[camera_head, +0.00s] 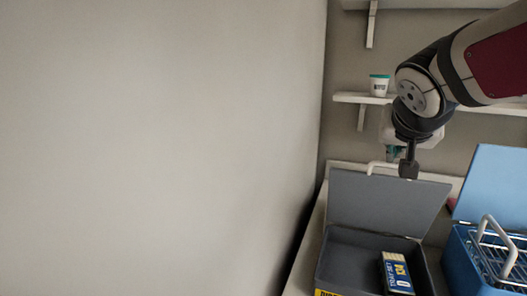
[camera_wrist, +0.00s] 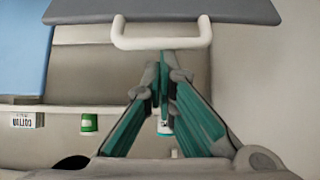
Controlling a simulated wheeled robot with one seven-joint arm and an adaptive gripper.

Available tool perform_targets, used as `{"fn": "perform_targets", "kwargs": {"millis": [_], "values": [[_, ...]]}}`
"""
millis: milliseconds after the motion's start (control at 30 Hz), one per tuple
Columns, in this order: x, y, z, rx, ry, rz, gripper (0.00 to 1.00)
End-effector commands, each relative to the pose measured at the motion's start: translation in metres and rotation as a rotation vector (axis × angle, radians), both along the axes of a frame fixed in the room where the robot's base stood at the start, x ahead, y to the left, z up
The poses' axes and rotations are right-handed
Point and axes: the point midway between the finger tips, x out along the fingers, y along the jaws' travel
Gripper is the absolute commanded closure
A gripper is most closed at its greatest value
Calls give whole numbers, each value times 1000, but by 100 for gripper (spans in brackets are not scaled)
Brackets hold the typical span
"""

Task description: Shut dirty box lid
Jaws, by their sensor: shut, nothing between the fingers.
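The grey dirty box (camera_head: 338,262) stands at the lower right of the head view, with part of a yellow label at its front edge. Its grey lid (camera_head: 375,203) is open and stands up at the back, tilted. A white handle (camera_head: 376,166) is on the lid's top edge. In the wrist view the lid (camera_wrist: 165,11) crosses the top and the handle (camera_wrist: 162,43) hangs just above the fingertips. My gripper (camera_head: 409,172) is shut and empty at the lid's top edge, right of the handle; it also shows in the wrist view (camera_wrist: 164,78). I see no clear contact.
A blue and yellow carton (camera_head: 396,272) lies inside the grey box. To the right stands a blue box with its lid (camera_head: 494,185) open and a wire basket (camera_head: 500,262) in it. A wall shelf (camera_head: 352,98) holds a green-topped cup (camera_head: 379,86). The left is bare wall.

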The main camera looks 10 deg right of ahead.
Motion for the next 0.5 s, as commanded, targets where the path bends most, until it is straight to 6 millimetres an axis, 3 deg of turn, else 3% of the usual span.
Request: {"fn": "perform_targets", "kwargs": {"millis": [500], "values": [[-40,26,-28,-115,-171,-2,100]]}}
